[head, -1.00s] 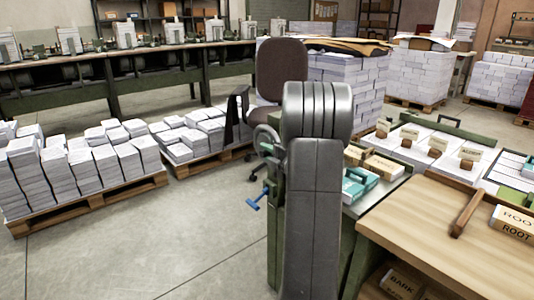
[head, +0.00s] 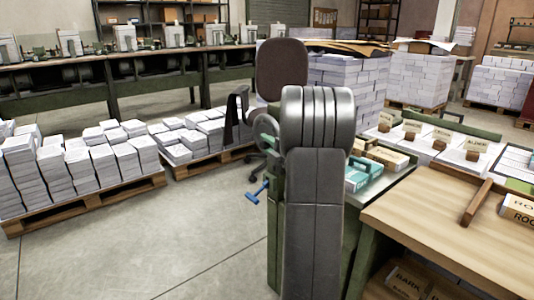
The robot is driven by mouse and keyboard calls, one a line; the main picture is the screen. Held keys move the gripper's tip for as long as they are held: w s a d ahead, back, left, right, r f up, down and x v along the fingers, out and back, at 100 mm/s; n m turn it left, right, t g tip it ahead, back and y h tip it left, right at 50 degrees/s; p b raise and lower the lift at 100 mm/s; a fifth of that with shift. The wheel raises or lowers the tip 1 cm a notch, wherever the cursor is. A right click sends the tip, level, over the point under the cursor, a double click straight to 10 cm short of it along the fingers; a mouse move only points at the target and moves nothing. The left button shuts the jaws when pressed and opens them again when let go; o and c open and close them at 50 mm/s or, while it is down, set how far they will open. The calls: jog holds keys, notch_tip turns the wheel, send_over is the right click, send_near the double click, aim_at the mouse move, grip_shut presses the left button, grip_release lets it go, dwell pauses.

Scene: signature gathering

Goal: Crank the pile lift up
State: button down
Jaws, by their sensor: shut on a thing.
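My gripper is not seen; my own grey arm link stands upright in the middle of the head view and covers what lies behind it. A blue T-shaped handle (head: 258,191) sticks out to the left of the arm, low beside a green upright part (head: 274,235). A rounded grey-green part (head: 267,128) shows above the handle, partly covered by the arm. I cannot tell for certain which of these belong to the pile lift or its crank. Whether my gripper touches the handle is hidden.
Pallets (head: 100,202) of white paper stacks stand at left. A dark office chair (head: 281,70) is behind the arm. A wooden worktop (head: 440,225) and a teal box (head: 362,174) are at right. Tall paper stacks (head: 345,80) stand behind. The floor (head: 150,250) at front left is clear.

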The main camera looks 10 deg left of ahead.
jog(key=shift+f+b, duration=0.15)
jog(key=shift+b, duration=0.15)
jog(key=c, duration=1.3)
grip_release()
jog(key=shift+o, duration=0.2)
jog(key=shift+d, duration=0.15)
jog(key=p+v, duration=0.1)
jog(key=v, duration=1.2)
jog(key=shift+s+d+f+p, duration=0.15)
jog(key=shift+s+f+p, duration=0.1)
jog(key=shift+f+p, duration=0.05)
